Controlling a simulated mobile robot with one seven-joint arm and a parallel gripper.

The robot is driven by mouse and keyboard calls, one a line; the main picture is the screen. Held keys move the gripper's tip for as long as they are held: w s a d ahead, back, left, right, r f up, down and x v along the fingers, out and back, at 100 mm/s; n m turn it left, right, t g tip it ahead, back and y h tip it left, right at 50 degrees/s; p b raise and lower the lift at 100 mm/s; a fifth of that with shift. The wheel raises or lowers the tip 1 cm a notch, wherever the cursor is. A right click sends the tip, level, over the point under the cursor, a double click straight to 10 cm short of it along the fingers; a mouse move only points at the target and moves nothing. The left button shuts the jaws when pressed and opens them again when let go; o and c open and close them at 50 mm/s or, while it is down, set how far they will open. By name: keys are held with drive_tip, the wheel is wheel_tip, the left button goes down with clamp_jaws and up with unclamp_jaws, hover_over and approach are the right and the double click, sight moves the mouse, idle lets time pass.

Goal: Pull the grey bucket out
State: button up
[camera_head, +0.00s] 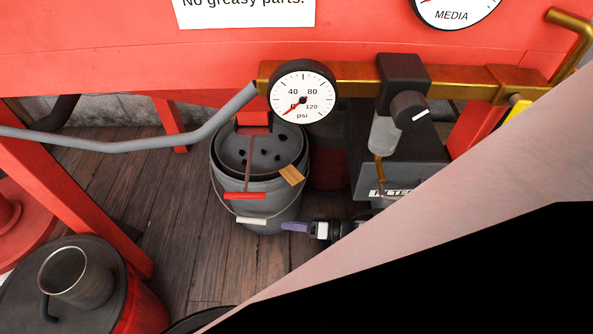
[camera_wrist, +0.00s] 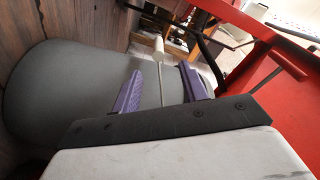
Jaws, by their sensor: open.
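The grey bucket (camera_head: 275,212) stands on the wooden floor under the red cabinet, with a dark perforated insert in its mouth. Its wire bail hangs down the front with a white handle grip (camera_head: 252,221). My gripper (camera_head: 284,227) is low at the bucket's right front, its purple fingers pointing left towards the grip. In the wrist view the bucket's grey wall (camera_wrist: 55,95) fills the left, and my open gripper (camera_wrist: 160,75) has the thin bail wire running between its purple fingers. The white grip (camera_wrist: 158,47) lies beyond the fingertips.
A red cabinet leg (camera_head: 90,190) stands left of the bucket, and a red can with a metal cup (camera_head: 75,275) at lower left. A grey hose (camera_head: 130,145) and gauge (camera_head: 302,92) hang above. A dark machine (camera_head: 400,165) is at right.

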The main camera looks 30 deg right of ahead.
drive_tip(key=shift+d, duration=0.25)
drive_tip(key=shift+a, duration=0.1)
drive_tip(key=x, duration=1.2)
drive_tip(key=shift+b, duration=0.4)
clamp_jaws()
idle(0.9)
